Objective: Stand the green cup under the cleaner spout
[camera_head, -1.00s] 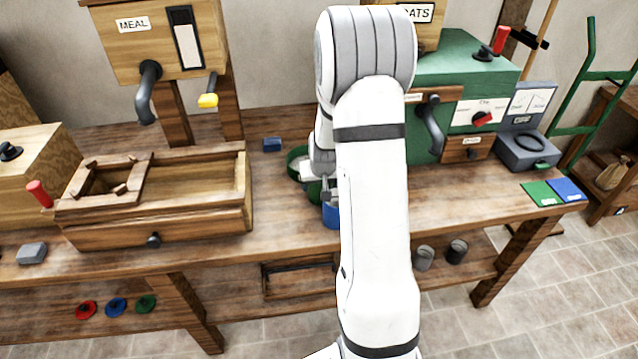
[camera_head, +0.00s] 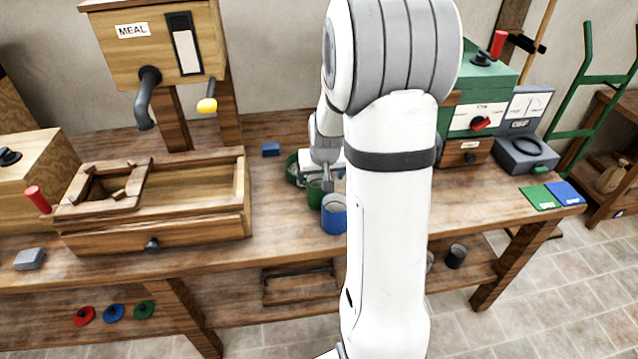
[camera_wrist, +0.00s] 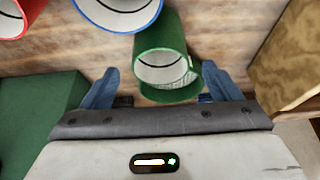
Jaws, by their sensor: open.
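The green cup (camera_head: 314,194) stands on the bench just left of a blue cup (camera_head: 334,216). In the wrist view the green cup (camera_wrist: 160,52) lies ahead of and between my two blue fingers, with a second green rim or ring (camera_wrist: 175,92) close by it. My gripper (camera_wrist: 165,90) is open; neither finger visibly touches the cup. In the head view my gripper (camera_head: 326,180) is over the cups, partly hidden. The green machine (camera_head: 492,82), with a panel label starting "Cle", is at the right; its spout is hidden behind my arm.
A blue cup (camera_wrist: 118,12) and a red cup (camera_wrist: 22,14) stand near the green one. Green and blue cards (camera_head: 540,197) lie right.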

